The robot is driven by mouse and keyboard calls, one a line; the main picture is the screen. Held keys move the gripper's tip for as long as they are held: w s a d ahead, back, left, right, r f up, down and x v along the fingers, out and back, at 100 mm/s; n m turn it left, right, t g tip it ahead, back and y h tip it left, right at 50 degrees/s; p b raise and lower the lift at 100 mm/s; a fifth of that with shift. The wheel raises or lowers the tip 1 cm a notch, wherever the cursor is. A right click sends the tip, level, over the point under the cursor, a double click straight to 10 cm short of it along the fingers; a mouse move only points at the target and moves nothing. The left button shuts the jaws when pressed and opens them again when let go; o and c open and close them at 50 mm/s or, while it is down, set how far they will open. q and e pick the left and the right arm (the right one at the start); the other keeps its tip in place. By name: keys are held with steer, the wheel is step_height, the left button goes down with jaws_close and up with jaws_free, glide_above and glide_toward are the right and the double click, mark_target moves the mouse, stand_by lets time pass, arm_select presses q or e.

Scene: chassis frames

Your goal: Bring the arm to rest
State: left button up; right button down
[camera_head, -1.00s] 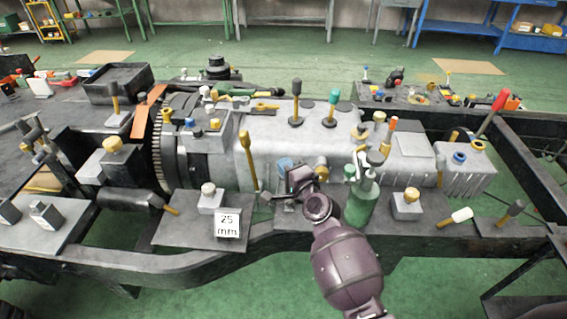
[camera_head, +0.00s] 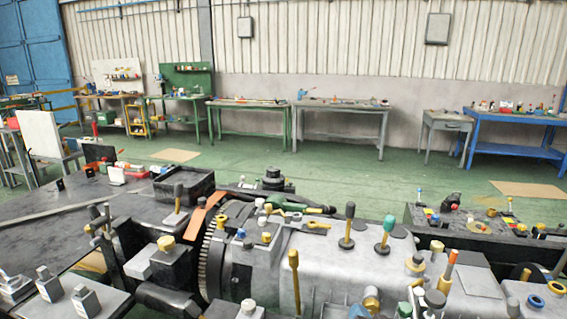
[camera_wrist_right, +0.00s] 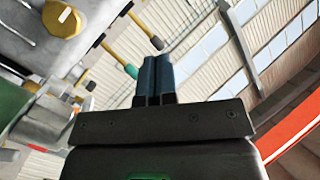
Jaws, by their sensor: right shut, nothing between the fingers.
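My right gripper (camera_wrist_right: 153,80) shows in the right wrist view. Its two dark blue fingers are together with nothing between them. It points up past the grey machine casting (camera_wrist_right: 35,40), with the roof behind. I cannot make out the right gripper in the head view. My left arm and gripper are in no view.
The chassis gearbox (camera_head: 320,258) with upright-handled tools fills the bottom of the head view. A yellow knob (camera_wrist_right: 62,20) on the casting is near the right gripper's left side in the wrist view. Green floor (camera_head: 350,178) lies open behind, before workbenches (camera_head: 340,107) along the wall.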

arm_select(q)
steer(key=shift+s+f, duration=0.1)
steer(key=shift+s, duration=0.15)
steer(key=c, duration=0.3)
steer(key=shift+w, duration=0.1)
arm_select(e)
steer(key=s+d+f+n+g+h, duration=0.1)
steer(key=s+d+f, duration=0.2)
steer(key=s, duration=0.5)
steer(key=s+d+f+n+g+h, duration=0.1)
steer(key=s+d+f, duration=0.3)
steer(key=s, duration=0.5)
steer(key=s+d+f+n+g+h, duration=0.1)
steer(key=s+d+f+n+g, duration=0.1)
steer(key=s+f, duration=0.5)
steer(key=shift+s+d+n+g+h, duration=0.3)
steer(key=shift+s+d, duration=0.4)
steer(key=shift+d, duration=0.1)
